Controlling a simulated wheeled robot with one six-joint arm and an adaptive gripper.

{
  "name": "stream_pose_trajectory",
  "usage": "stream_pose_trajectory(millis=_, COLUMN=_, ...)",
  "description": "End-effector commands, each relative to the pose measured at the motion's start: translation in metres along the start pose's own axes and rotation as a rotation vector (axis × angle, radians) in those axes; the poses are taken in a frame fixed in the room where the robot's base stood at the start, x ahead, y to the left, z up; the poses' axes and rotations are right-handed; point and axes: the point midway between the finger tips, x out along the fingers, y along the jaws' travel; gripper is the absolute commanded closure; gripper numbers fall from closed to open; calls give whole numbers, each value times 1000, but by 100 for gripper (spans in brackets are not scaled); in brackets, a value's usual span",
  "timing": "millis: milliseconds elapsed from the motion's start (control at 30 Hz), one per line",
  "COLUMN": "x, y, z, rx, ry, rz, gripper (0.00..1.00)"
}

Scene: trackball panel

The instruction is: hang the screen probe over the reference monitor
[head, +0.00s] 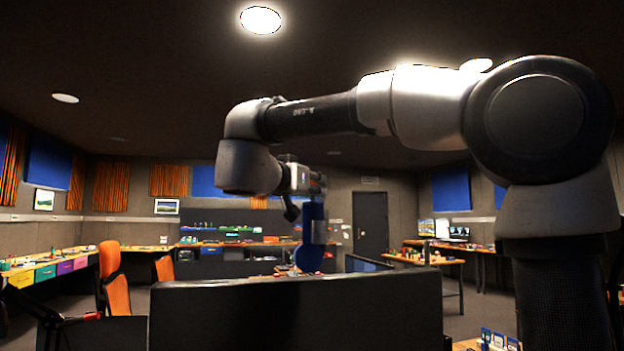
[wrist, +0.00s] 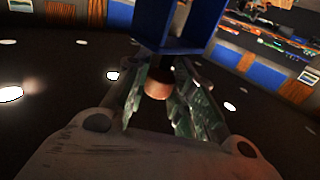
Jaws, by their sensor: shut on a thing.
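The screen probe (head: 308,257) is a blue piece with a rounded lower end, hanging upright from my gripper (head: 297,208) in the head view. In the wrist view, my gripper (wrist: 163,72) is shut on the blue probe (wrist: 184,47), with a brownish round part between the fingers. A large dark screen panel (head: 295,312), probably the reference monitor, fills the lower middle of the head view. The probe shows above its top edge, and that edge seems to cover the probe's lowest part. I cannot tell the depth gap between them. The panel is not clear in the wrist view.
A smaller screen (head: 366,263) stands behind the panel to the right. An orange chair (head: 113,280) is at the left. Benches with small items run along the left wall and back. Small cards (head: 498,340) sit at the lower right. The air around the probe looks clear.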

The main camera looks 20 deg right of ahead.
Motion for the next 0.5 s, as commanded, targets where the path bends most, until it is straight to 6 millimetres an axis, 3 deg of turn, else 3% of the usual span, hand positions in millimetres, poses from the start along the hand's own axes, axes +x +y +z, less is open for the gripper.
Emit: stream_pose_trajectory(millis=500, x=0, y=0, z=45, rx=-2, ry=1, rz=0, gripper=100)
